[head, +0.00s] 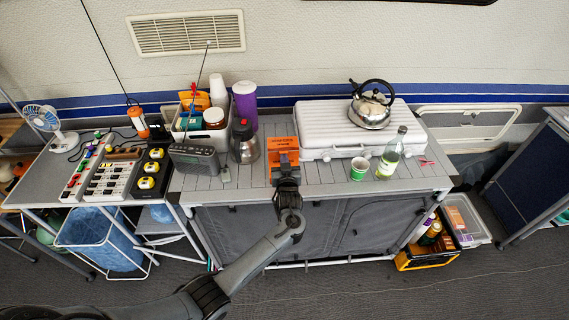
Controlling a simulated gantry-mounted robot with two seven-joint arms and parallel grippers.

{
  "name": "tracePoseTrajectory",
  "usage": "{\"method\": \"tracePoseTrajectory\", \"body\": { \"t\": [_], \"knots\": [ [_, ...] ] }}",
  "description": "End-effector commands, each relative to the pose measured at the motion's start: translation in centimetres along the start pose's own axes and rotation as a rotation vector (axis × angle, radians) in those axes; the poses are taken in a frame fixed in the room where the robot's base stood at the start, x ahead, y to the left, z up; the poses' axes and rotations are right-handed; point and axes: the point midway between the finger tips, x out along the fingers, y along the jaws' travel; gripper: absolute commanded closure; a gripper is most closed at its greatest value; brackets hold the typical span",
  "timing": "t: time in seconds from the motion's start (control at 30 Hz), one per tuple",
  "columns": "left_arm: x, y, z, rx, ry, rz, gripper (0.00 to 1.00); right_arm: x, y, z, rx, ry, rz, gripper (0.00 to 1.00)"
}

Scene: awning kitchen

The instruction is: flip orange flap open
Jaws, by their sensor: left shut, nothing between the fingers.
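The orange flap (282,144) is on an orange piece on the grey slatted countertop, just left of the white box-like unit. Dark markings show on its upper face. My left gripper (286,177) reaches up from below and is right at the near side of the orange piece, covering part of it. It is shut with nothing held. I cannot tell whether its tips touch the flap, or how far the flap is tilted. My right gripper is out of view.
A steel kettle (371,106) stands on the white unit (318,127). A green bottle (389,160) and a green cup (359,169) stand in front of it. A steel jug (244,146) and a radio (195,160) are left of the flap. The counter's front edge lies below.

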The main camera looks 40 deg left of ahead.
Motion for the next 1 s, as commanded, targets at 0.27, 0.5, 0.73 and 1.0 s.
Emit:
{"method": "tracePoseTrajectory", "body": {
  "t": [0.27,0.5,0.73,1.0],
  "knots": [
    [0.0,0.0,-0.1,0.000,0.000,0.000,1.00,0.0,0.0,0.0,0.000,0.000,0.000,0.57],
    [-0.1,0.0,-0.6,0.000,0.000,0.001,1.00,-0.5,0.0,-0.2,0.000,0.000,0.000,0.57],
    [-0.2,0.1,-1.6,0.000,0.000,0.001,1.00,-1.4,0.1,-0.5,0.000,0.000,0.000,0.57],
    [-0.3,0.1,-2.8,0.000,0.000,0.001,1.00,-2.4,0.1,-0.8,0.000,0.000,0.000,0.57]
  ]
}}
